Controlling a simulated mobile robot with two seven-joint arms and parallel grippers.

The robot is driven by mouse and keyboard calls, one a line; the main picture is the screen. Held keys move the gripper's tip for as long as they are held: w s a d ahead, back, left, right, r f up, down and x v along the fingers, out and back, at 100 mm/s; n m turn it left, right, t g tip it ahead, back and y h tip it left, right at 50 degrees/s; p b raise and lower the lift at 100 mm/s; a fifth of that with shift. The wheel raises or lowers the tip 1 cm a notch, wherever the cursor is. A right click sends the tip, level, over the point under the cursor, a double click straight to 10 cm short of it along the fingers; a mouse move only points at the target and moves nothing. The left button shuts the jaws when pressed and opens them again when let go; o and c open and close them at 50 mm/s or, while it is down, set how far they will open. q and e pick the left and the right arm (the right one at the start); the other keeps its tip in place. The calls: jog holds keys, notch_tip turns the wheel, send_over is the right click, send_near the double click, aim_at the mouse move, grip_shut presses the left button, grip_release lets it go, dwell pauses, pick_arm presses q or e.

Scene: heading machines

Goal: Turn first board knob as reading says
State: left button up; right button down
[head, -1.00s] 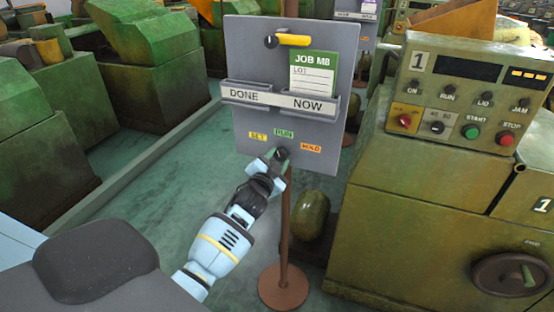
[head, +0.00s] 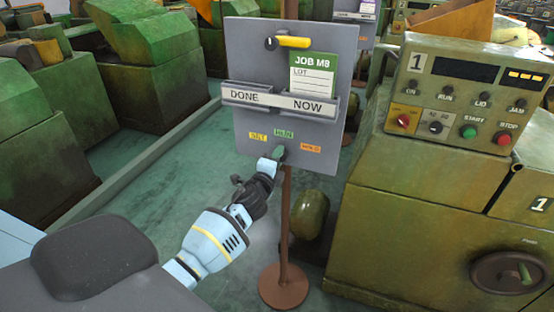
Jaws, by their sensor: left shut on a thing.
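The grey board (head: 240,55) stands on a brown post in the middle of the head view. Near its lower edge, three labels sit around a small knob: yellow SET (head: 258,137), green RUN (head: 284,134) and orange HOLD (head: 311,147). My left gripper (head: 277,155) is at this knob, shut on it from below left. The gripper hides most of the knob, so its pointing direction cannot be told. The machine's control panel (head: 460,98), marked 1, shows a dark display and a smaller one with amber bars. My right gripper is not in view.
The board carries a yellow marker (head: 293,42), a green JOB M8 card (head: 312,75) and DONE and NOW pockets. The post's round base (head: 283,287) stands on the floor. The green machine (head: 400,210) is close on the right.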

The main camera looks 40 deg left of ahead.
pick_arm(q)
jog(key=m, duration=0.4)
jog(key=shift+m, duration=0.4)
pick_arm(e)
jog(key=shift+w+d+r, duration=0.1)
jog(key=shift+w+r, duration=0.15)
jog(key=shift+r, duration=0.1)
pick_arm(q)
jog(key=o, duration=1)
jog(key=shift+s, duration=0.1)
jog(key=shift+p+v, duration=0.6)
jog(key=shift+v, duration=3.2)
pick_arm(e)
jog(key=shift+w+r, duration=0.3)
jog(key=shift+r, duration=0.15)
